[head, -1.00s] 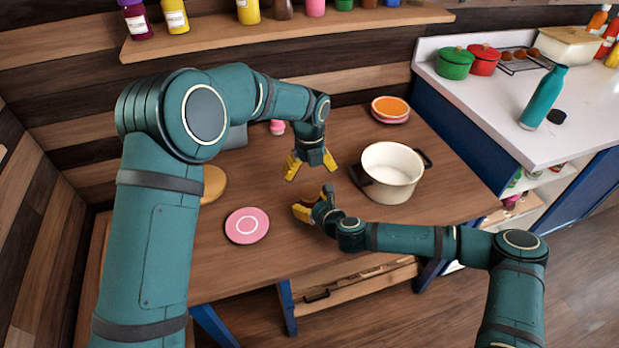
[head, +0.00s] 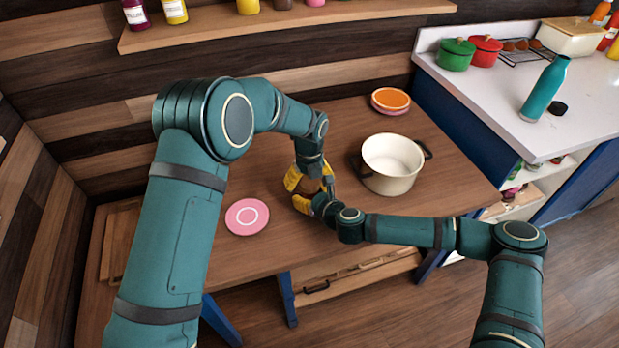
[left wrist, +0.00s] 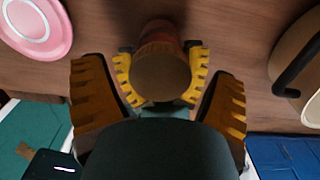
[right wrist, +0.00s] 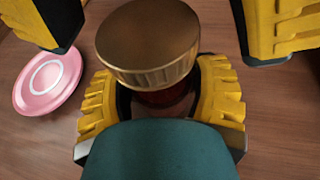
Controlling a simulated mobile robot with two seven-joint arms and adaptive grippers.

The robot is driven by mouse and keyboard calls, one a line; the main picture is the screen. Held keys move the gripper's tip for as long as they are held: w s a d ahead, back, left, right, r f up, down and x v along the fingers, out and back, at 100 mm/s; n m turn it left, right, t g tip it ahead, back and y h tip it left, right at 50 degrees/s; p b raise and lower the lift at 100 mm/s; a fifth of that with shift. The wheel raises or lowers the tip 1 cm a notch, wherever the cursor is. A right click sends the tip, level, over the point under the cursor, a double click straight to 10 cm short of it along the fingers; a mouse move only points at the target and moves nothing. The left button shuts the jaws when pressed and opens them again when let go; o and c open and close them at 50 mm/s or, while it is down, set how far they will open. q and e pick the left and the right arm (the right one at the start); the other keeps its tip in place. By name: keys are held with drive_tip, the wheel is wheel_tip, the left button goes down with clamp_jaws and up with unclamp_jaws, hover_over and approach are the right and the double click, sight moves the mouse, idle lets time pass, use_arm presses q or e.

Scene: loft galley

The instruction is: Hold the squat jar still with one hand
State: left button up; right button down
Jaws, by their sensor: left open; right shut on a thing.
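The squat jar (right wrist: 150,45) has a broad, ribbed, gold-brown lid and a dark red body below it. It stands upright between the fingers of my right gripper (head: 314,198), which is shut on its body. In the left wrist view the jar's lid (left wrist: 160,76) shows from above with the right fingers on both sides. My left gripper (head: 310,180) is open over the jar, its fingers on either side of the lid and apart from it. In the head view the grippers hide most of the jar.
A cream pot (head: 392,163) with dark handles stands just right of the grippers. A pink coaster (head: 247,216) lies to the left. Stacked orange and pink dishes (head: 390,100) sit at the back.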

use_arm(q)
drive_tip(key=shift+c, duration=0.4)
drive_tip(key=c, duration=1.2)
drive_tip(key=o, duration=1.2)
drive_tip(key=shift+r, duration=0.1)
drive_tip(key=shift+o, duration=0.4)
wheel_tip(320, 180, up, 8)
drive_tip(key=shift+f, duration=4.1)
